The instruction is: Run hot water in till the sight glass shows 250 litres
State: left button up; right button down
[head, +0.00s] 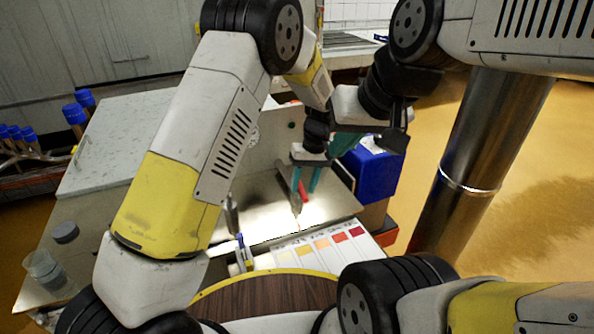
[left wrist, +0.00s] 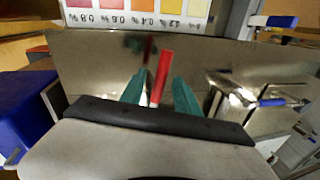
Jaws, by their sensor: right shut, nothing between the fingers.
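Neither a sight glass nor a water valve can be made out in either view. My left gripper (head: 305,184) points down over a shiny steel worktop (head: 262,205). Its teal fingers are apart, and they also show in the left wrist view (left wrist: 160,86). A red stick-like piece (left wrist: 162,72) shows between or just beyond these fingers; I cannot tell how far below them it lies. In the head view it is a small red part (head: 303,191) by a grey pointed piece. My right gripper (head: 347,144) is shut and empty, close to the right of the left one, partly hidden by its wrist.
A colour chart (head: 306,248) lies at the worktop's front edge. A blue box (head: 372,172) stands at right, close to my right gripper. A clear beaker (head: 44,270) and a dark round lid (head: 65,232) are at left. Blue-capped pipes (head: 74,114) stand at far left.

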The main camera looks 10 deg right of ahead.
pick_arm(q)
notch_tip(320, 180, up, 8)
jog(key=d, duration=0.1)
jog(key=shift+d+f, duration=0.15)
jog(key=shift+d, duration=0.1)
jog(key=shift+w, duration=0.1)
